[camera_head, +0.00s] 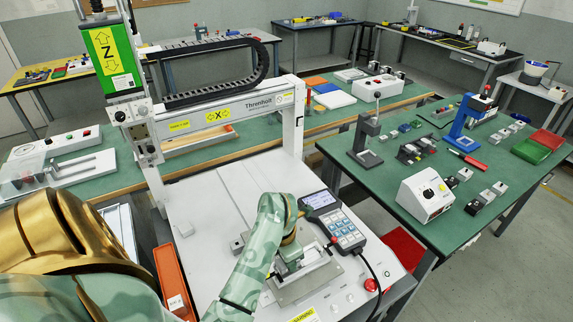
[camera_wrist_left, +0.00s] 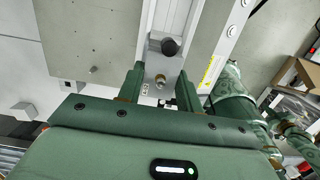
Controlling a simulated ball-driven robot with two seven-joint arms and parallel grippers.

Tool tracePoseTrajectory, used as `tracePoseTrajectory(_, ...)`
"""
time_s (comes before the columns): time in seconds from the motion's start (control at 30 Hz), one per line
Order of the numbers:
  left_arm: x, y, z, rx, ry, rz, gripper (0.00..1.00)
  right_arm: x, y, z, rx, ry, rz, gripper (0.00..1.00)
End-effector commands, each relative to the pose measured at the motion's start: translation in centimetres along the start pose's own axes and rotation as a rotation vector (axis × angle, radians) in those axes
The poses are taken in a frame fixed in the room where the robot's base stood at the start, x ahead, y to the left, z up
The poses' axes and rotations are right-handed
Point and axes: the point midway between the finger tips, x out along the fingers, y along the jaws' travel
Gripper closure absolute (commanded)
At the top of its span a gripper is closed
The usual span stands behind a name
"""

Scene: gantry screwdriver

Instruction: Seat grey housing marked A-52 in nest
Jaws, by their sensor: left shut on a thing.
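My left gripper (camera_head: 290,262) comes down over the light metal fixture plate (camera_head: 289,296) on the gantry's bed. In the left wrist view my left gripper (camera_wrist_left: 161,92) has its two green fingers on either side of a grey housing (camera_wrist_left: 158,68), shut on it. The housing shows a brass-coloured round fitting and a small label too small to read. A black round knob (camera_wrist_left: 170,46) lies just beyond it. The nest under the housing is largely hidden, so I cannot tell whether the housing touches its floor. My right gripper is not in view.
A handheld keypad pendant (camera_head: 335,222) lies close to the right of the gripper, with a red stop button (camera_head: 371,285) in front. The gantry (camera_head: 215,114) spans behind. An orange bin (camera_head: 173,281) stands left. The right bench (camera_head: 385,186) holds several fixtures and small housings.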

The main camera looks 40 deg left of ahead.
Motion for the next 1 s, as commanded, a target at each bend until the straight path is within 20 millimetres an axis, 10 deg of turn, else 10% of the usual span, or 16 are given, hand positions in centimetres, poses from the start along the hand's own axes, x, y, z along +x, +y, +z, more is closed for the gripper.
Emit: tracePoseTrajectory(1.0, 0.92, 0.01, -0.11, 0.0, 0.0, 0.0, 0.92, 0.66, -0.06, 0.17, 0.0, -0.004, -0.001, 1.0)
